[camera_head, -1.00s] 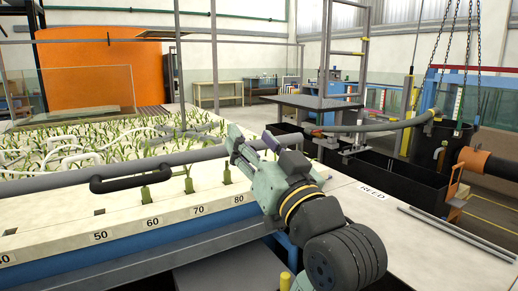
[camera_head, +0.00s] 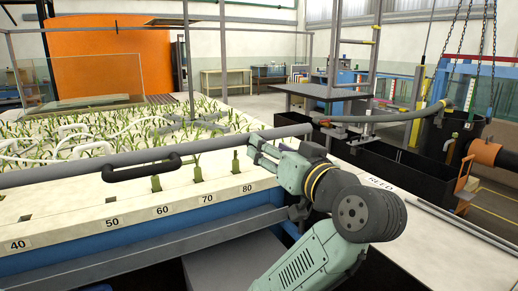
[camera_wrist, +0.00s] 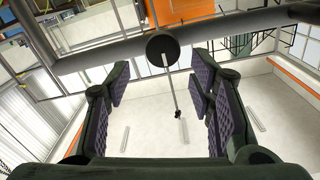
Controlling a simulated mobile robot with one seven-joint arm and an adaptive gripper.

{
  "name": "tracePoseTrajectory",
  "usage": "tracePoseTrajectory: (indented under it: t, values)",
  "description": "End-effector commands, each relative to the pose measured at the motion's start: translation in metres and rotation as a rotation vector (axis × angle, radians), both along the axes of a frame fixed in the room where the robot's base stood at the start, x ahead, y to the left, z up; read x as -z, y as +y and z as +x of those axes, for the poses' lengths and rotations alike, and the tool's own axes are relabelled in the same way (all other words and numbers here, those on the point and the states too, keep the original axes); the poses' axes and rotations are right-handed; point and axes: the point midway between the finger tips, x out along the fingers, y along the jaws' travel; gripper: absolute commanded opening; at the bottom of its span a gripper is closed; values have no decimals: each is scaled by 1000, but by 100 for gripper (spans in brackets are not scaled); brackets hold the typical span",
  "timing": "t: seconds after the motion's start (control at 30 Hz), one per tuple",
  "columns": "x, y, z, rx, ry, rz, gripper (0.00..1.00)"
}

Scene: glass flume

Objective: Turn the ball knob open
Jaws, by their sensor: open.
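My gripper (camera_head: 256,150) is in the right-centre of the head view, by the grey pipe along the bed's front edge. In the wrist view my gripper (camera_wrist: 161,78) is open, with its two dark padded fingers apart and nothing between the pads touching them. A black round knob (camera_wrist: 162,47) shows in the wrist view, just beyond the fingertips and near the middle between them. A thin rod appears to run from it down the picture to a small dark end. I cannot make out the knob in the head view.
The grey pipe (camera_head: 60,178) with a black handle (camera_head: 142,169) crosses the planted bed, above a ledge numbered 40 to 80. The dark pipe (camera_wrist: 100,55) crosses behind the knob. A pale bench marked REED (camera_head: 420,215) lies to the right.

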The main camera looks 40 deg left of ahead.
Motion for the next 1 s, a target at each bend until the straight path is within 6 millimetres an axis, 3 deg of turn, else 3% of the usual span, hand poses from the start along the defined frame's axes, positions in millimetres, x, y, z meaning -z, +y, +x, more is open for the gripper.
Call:
tracePoseTrajectory:
  t: [0.43, 0.63, 1.0]
  values:
    - [9, 22, 2, -26, 20, -4, 49]
    - [9, 41, 11, -24, 20, -7, 49]
    - [7, 46, 14, -20, 19, -9, 49]
